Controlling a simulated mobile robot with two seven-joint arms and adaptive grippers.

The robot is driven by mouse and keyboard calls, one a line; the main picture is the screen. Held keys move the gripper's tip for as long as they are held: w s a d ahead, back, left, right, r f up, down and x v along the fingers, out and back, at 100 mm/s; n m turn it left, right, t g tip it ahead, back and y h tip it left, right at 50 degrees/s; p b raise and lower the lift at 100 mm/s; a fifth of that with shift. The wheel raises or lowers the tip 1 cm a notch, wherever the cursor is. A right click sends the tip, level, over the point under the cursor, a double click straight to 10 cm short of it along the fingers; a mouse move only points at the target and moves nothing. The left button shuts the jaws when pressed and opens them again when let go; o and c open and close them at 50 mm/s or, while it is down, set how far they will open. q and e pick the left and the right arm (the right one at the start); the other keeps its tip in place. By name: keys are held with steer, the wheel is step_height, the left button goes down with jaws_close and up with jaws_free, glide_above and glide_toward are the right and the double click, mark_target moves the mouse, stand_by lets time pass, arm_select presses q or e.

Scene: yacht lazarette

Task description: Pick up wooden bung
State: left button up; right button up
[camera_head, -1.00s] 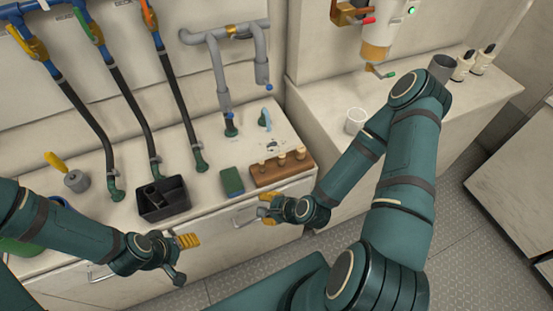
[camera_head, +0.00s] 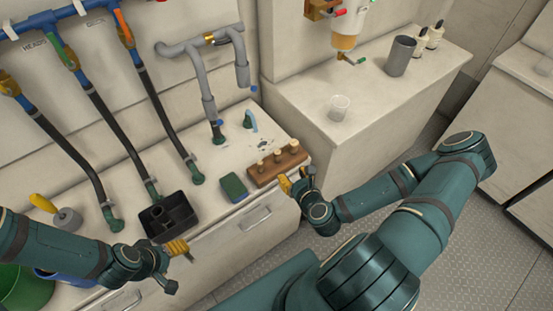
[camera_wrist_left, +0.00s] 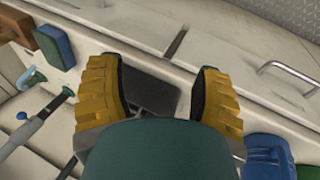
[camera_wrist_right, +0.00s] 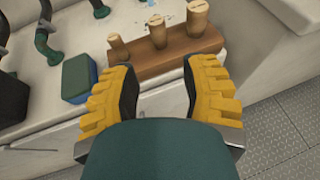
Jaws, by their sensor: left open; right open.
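Several wooden bungs stand upright in a brown wooden block on the counter; the middle bung (camera_head: 278,156) shows in the head view. In the right wrist view there are a small bung (camera_wrist_right: 118,47), a middle bung (camera_wrist_right: 157,31) and a large bung (camera_wrist_right: 197,17), with the block (camera_wrist_right: 170,58) under them. My right gripper (camera_head: 296,180) is open and empty, just in front of the block; its yellow fingers (camera_wrist_right: 163,92) frame the block's front. My left gripper (camera_head: 183,252) is open and empty, in front of the black caddy, with both fingers in its wrist view (camera_wrist_left: 160,92).
A green-blue sponge (camera_head: 234,187) lies left of the block. A black divided caddy (camera_head: 168,219) stands further left, with hoses behind. A clear cup (camera_head: 339,107) and a grey cup (camera_head: 400,56) stand on the raised ledge at right.

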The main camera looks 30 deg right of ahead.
mark_target(279, 157)
steer(key=b+x, duration=0.4)
steer(key=b, duration=0.1)
steer(key=b+x, duration=0.2)
steer(key=b, duration=0.1)
steer(key=shift+w+f, duration=0.15)
steer(key=shift+f, duration=0.25)
steer(key=shift+w+f+b, duration=0.15)
steer(key=shift+w+b, duration=0.5)
steer(key=shift+b, duration=0.35)
steer(key=shift+r+b+x, duration=0.2)
steer(key=shift+b+x, duration=0.1)
steer(key=shift+x, duration=1.05)
steer(key=shift+r+b+x, duration=0.15)
steer(key=shift+b+x, duration=0.15)
steer(key=shift+x, duration=1.05)
arm_select(q)
step_height(279, 157, down, 12)
steer(key=s, duration=0.1)
steer(key=shift+s+d+g, duration=0.2)
steer(key=shift+s+g, duration=0.05)
steer(key=shift+g, duration=0.05)
arm_select(e)
steer(key=shift+w, duration=0.1)
steer(key=shift+c, duration=0.3)
steer(key=c, duration=0.6)
